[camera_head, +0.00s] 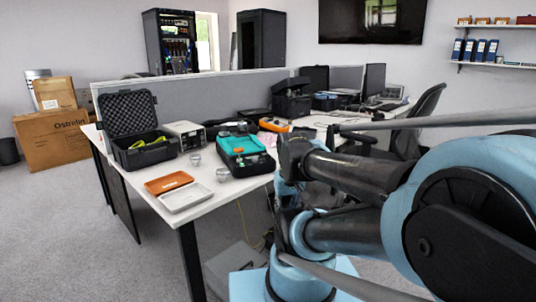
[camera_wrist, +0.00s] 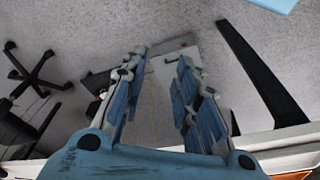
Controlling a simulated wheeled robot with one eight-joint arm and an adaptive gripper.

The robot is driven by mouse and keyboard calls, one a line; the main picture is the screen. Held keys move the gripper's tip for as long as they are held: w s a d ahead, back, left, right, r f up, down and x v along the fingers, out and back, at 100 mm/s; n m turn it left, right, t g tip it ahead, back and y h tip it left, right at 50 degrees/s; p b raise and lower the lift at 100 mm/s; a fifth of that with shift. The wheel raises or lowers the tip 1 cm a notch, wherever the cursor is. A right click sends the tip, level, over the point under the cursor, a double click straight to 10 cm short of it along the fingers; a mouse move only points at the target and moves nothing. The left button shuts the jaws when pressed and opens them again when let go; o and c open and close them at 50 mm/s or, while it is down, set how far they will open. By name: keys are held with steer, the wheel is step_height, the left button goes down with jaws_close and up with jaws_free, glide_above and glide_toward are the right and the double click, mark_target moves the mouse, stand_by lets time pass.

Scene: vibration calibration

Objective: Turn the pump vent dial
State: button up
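A teal-topped unit in an open black case (camera_head: 243,150) lies on the near white table in the head view, with small fittings on top. It may be the pump, but I cannot make out which part is the vent dial. In the wrist view my gripper (camera_wrist: 164,54) is open and empty, its two fingers well apart. Beyond the fingers are floor and a grey box-like thing, and no dial. In the head view I cannot clearly make out the gripper; my arm is to the right of the teal unit and the table's front edge.
The table (camera_head: 222,200) also bears an orange tray (camera_head: 168,182), a pale tray (camera_head: 186,197), small metal cylinders, a grey instrument (camera_head: 185,135) and an open foam-lined case (camera_head: 128,113). A table leg (camera_wrist: 262,72) and wheeled chair base (camera_wrist: 38,72) show in the wrist view.

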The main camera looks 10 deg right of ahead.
step_height(320, 180, up, 23)
steer(key=n+g, duration=0.2)
steer(key=n, duration=1)
glide_above(268, 157)
steer(key=f, duration=1.6)
steer(key=shift+w+d+f, duration=0.2)
steer(key=shift+d+f, duration=0.05)
steer(key=shift+c, duration=0.3)
jaws_close()
